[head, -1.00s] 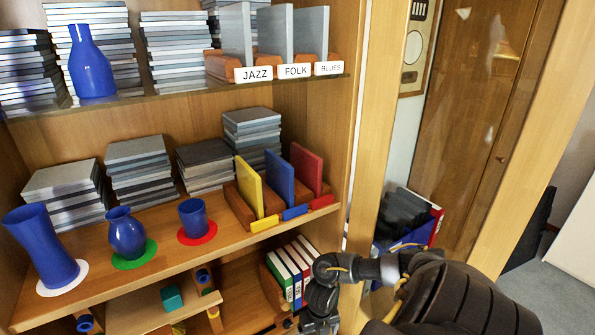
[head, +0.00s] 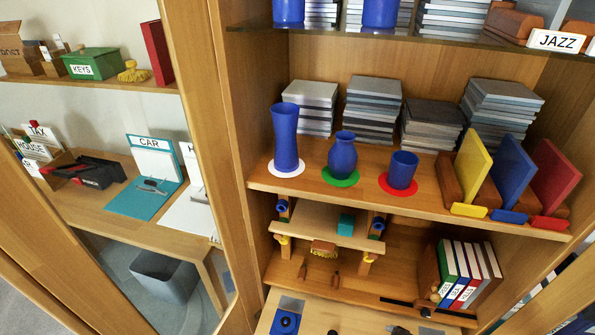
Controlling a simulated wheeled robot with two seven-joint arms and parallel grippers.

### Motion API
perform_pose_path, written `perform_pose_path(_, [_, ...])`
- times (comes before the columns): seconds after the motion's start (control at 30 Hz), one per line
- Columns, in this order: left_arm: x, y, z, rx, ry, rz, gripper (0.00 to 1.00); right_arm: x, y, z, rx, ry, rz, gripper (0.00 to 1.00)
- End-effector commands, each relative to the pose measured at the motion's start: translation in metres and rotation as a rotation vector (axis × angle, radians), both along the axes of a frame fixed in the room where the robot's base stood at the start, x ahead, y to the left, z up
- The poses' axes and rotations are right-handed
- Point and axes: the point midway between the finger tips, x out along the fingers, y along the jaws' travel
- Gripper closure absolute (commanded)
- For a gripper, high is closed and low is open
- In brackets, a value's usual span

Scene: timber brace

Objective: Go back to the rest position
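Neither of my grippers shows clearly in the head view. A small timber frame (head: 318,224) stands in the lower compartment of the shelf unit, with a plank across the top and wooden legs. Blue round pegs (head: 282,206) show at its upper left and right, and yellow pieces sit lower on its legs. A teal cube (head: 346,224) sits on the plank. A brush-like piece with yellow bristles (head: 323,248) is below it. Dark shapes at the bottom edge are too cut off to identify.
The middle shelf holds three blue vases on white, green and red discs (head: 398,186), stacked cases, and yellow, blue and red boards (head: 512,172). Binders (head: 465,270) stand lower right. At left, a desk (head: 110,215) with a CAR folder (head: 152,160) lies beyond a wooden post.

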Motion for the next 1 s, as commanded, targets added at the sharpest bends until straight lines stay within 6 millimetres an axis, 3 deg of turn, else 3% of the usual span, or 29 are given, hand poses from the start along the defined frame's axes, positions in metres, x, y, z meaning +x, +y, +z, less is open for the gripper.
perform_pose_path(0.1, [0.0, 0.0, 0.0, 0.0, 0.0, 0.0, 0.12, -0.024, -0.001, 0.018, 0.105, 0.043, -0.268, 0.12])
perform_pose_path(0.4, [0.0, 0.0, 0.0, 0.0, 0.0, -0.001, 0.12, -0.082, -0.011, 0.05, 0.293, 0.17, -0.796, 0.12])
perform_pose_path(0.77, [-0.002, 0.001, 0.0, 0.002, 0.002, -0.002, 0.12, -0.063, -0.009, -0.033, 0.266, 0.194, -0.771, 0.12])
perform_pose_path(1.0, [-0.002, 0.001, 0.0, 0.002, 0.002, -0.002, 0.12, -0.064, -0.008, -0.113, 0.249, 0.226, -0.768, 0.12])
